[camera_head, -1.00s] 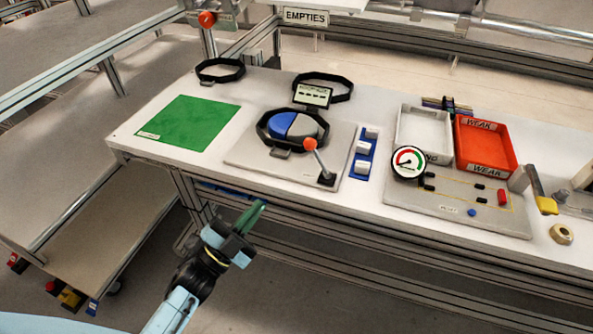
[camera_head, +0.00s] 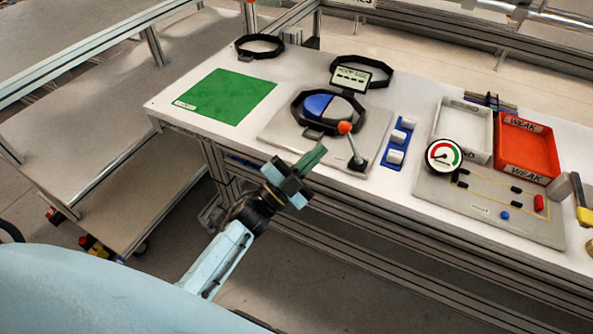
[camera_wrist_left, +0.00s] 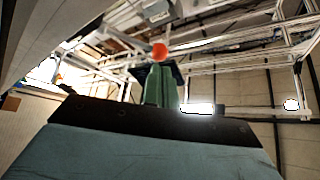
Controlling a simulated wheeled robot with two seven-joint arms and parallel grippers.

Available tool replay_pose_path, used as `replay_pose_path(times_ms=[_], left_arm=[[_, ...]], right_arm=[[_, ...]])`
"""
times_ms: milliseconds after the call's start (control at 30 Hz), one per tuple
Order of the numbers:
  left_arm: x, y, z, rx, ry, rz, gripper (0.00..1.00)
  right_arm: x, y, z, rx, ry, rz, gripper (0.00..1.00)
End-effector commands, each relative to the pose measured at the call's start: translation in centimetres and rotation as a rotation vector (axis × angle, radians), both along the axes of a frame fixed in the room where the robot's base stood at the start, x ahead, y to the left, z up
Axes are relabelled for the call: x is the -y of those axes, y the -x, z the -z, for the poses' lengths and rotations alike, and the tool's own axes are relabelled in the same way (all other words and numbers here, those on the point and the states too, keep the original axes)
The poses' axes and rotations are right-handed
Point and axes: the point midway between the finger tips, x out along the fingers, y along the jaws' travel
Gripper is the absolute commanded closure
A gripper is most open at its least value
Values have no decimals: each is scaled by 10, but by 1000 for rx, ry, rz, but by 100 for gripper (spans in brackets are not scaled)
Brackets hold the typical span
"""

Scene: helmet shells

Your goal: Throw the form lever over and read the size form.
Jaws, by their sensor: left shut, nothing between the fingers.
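The form lever (camera_head: 351,145) stands on the grey plate with an orange-red ball knob (camera_head: 345,127). It leans up and left, toward the size form. The size form (camera_head: 333,108) is a round blue and light-grey dome inside a black octagonal band. A small display (camera_head: 350,79) stands behind it; its text is too small to read surely. My left gripper (camera_head: 314,158) is shut and empty, its green fingers just left of the lever and near the plate's front edge. In the left wrist view an orange ball (camera_wrist_left: 159,50) shows just beyond the fingertips (camera_wrist_left: 160,82). My right gripper is not seen.
A green mat (camera_head: 226,96) lies left of the plate. Black bands (camera_head: 259,47) lie at the back. Right of the lever are white blocks on a blue strip (camera_head: 398,142), a dial gauge (camera_head: 443,155), a white tray (camera_head: 463,130) and a red WEAK tray (camera_head: 525,147).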

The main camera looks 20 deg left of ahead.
Motion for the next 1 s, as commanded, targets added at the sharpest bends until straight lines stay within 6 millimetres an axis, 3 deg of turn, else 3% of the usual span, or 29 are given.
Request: replay_pose_path(times_ms=[100,300,767,1000], left_arm=[[9,-17,-9,1,2,0,100],[17,-33,-17,-1,0,1,100],[19,-36,-19,-2,-3,1,100],[22,-36,-25,-1,-94,0,100]], right_arm=[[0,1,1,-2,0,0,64],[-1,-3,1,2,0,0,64],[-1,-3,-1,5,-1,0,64],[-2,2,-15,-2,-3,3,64]])
